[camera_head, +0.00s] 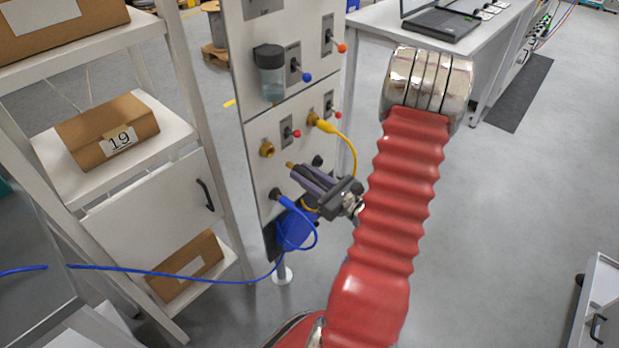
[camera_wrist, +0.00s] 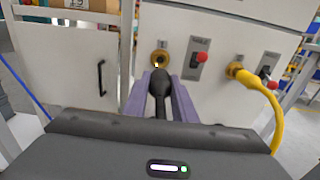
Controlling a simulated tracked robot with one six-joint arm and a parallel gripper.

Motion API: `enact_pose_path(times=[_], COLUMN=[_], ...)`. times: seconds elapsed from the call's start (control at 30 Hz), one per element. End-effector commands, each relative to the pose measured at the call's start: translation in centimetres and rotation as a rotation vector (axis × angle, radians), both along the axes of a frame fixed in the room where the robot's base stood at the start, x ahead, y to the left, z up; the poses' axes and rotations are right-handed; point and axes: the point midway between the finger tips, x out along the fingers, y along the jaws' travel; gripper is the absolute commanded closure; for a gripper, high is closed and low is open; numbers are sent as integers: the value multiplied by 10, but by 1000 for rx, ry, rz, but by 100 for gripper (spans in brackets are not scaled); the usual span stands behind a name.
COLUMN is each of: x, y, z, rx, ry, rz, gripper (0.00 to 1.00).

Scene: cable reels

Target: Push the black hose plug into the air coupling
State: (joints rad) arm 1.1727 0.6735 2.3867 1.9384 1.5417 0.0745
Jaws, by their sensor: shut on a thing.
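The brass air coupling (camera_head: 267,149) sits on the front of the white panel, with its opening empty. My gripper (camera_head: 303,176) is in front of the panel, below and to the right of the coupling, shut on the black hose plug. In the head view the plug's brass tip (camera_head: 290,165) sticks out past the fingers, apart from the coupling. In the wrist view the black plug (camera_wrist: 160,88) lies between the purple-grey fingers of my gripper (camera_wrist: 162,84). Its tip overlaps the lower part of the coupling (camera_wrist: 160,55), so the gap is hard to judge there.
A yellow hose (camera_head: 352,150) is plugged into another coupling to the right and loops near my gripper. A blue hose (camera_head: 313,232) is plugged in below. Red-tipped levers (camera_wrist: 200,60) stand beside the couplings. A shelf with boxes (camera_head: 108,130) stands left.

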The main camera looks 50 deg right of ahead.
Motion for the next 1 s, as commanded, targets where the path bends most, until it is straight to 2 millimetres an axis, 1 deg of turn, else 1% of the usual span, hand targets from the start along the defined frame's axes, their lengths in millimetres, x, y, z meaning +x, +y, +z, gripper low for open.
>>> enact_pose_path(times=[0.3, 0.7, 1.0], x=[23, 49, 55], y=[1, 1, 1], z=[0, 0, 0], rx=[-1, 0, 0], ry=[-1, -1, 0], rz=[2, 0, -1], gripper=[100, 100, 100])
